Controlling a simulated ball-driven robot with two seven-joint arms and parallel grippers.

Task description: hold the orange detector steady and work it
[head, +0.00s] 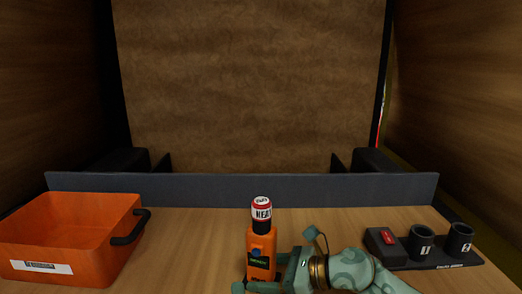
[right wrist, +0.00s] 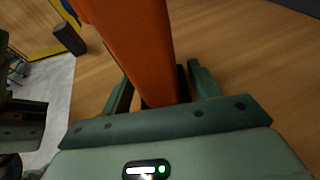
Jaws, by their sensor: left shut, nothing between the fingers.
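The orange detector (head: 262,243) stands upright at the front middle of the bench. It has a dark neck, a red-and-white cap reading HEAT, a blue button and a small green display. My right gripper (head: 262,275) comes in from the right, low on its body. In the right wrist view the orange body (right wrist: 140,45) lies between the right gripper's fingers (right wrist: 160,88), with the dark pads against both sides. A green gripper part at the left edge of that view looks like my left gripper (right wrist: 20,122), shut and apart from the detector; its fingertips are mostly hidden.
An orange bin (head: 75,230) with a dark handle and a white label stands at the left. At the right a black holder (head: 440,262) carries a red switch (head: 389,236) and two dark numbered cups (head: 421,242). A grey ledge (head: 200,189) crosses the back. Bench between bin and detector is clear.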

